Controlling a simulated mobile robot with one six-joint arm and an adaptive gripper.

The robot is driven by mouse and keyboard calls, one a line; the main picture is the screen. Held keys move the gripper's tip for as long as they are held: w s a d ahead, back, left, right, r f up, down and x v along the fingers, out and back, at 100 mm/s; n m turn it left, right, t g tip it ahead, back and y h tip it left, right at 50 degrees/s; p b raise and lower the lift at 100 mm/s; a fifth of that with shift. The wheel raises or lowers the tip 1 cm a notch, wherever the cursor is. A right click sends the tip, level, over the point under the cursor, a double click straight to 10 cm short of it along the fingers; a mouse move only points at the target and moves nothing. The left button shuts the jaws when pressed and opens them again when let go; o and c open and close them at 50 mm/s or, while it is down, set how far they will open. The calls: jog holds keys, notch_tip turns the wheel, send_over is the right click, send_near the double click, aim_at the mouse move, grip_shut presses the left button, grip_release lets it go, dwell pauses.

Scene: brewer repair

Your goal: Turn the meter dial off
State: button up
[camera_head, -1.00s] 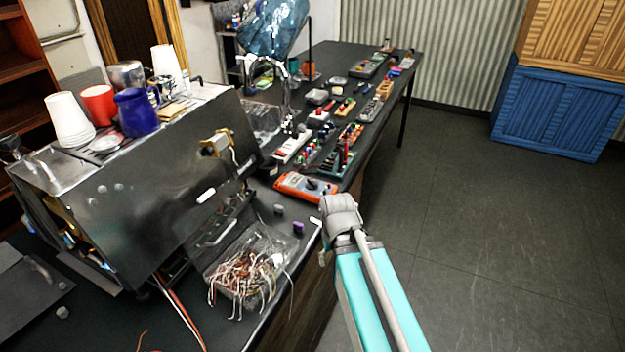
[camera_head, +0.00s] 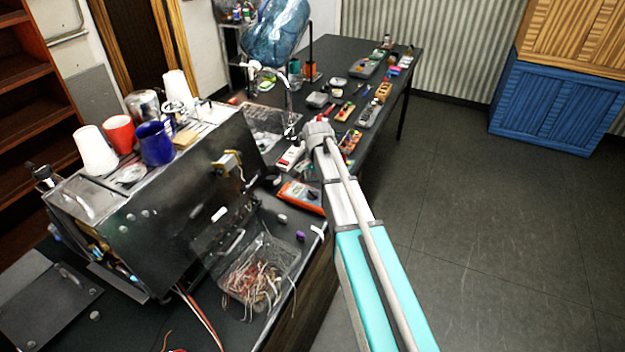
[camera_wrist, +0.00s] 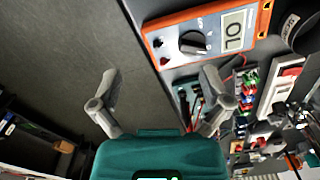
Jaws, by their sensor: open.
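In the wrist view the meter (camera_wrist: 163,33) is at the top right, with a lit grey display (camera_wrist: 236,30) showing digits. Its black round dial (camera_wrist: 194,43) has a pale pointer mark; I cannot read its setting. My gripper (camera_wrist: 161,82) is open and empty, its two fingers spread apart. The dial appears above and between them, nearer the right finger, with no contact visible.
A brewer (camera_head: 175,195) with cups on top stands left of the meter. A tray of wires (camera_head: 262,275) sits in front of it. Power strips and electronic parts crowd the bench beyond. The floor (camera_head: 480,220) to the right is clear.

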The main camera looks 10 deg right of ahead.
aim_at(312, 191)
jog(key=w+r+m+p, duration=0.2)
jog(key=w+r+m, duration=0.1)
jog(key=w, duration=0.3)
jog(key=shift+w+r+p, duration=0.2)
jog(key=shift+r+p, duration=0.2)
jog(key=shift+r, duration=0.15)
jog(key=shift+f, duration=0.1)
notch_tip(312, 191, down, 14)
jog(key=b, duration=1.3)
jog(key=shift+b, duration=0.4)
jog(key=shift+r, duration=0.2)
jog(key=c, duration=1.1)
jog(key=shift+a, duration=0.1)
jog(key=shift+c, duration=0.3)
